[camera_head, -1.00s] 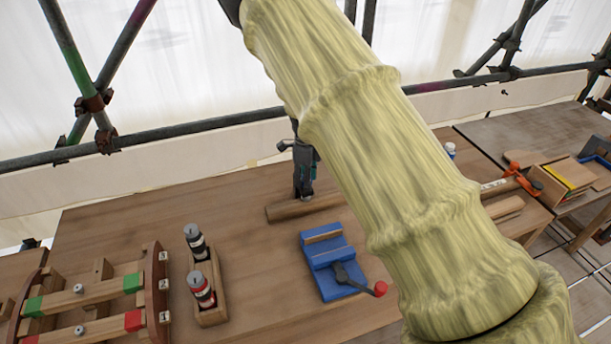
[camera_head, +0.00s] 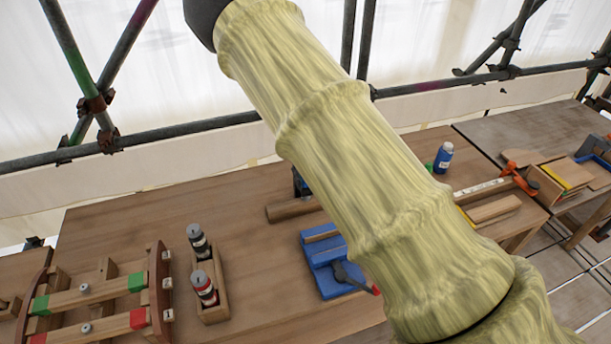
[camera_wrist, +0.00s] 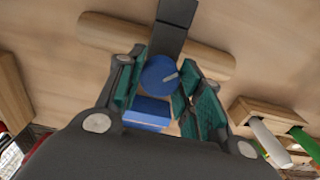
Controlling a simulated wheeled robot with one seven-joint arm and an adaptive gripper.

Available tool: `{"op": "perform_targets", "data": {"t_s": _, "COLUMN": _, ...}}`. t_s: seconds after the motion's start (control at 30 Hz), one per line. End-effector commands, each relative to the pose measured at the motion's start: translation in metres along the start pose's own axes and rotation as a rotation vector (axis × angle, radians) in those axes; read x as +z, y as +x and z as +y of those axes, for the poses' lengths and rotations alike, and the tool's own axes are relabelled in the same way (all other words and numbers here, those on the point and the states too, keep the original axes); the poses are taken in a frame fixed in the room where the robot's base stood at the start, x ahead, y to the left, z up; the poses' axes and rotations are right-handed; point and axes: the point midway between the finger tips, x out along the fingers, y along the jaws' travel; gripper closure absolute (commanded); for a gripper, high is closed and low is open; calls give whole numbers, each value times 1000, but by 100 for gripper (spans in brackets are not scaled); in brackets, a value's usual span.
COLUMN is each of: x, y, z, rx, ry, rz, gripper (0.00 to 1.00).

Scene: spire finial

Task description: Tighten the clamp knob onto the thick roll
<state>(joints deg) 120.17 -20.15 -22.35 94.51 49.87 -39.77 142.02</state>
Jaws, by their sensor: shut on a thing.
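In the wrist view a round blue knob (camera_wrist: 160,76) with a pale pointer mark sits between the teal-padded fingers of my gripper (camera_wrist: 165,92). The gripper is shut on this knob. A dark grey bar (camera_wrist: 176,22) runs up from the knob, across the thick wooden roll (camera_wrist: 105,32). The roll lies on the table. In the head view the roll's left end (camera_head: 286,210) shows; the rest is behind my arm. Whether the clamp touches the roll is unclear.
The table's left back is clear.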

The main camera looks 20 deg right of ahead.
Motion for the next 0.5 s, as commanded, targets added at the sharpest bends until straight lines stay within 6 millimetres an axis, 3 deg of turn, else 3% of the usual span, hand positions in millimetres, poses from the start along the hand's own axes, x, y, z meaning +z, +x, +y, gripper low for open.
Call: {"op": "perform_targets", "data": {"t_s": 0.5, "x": 1, "y": -1, "z": -1, "rx": -1, "ry": 198, "rz": -3, "gripper": 88}}
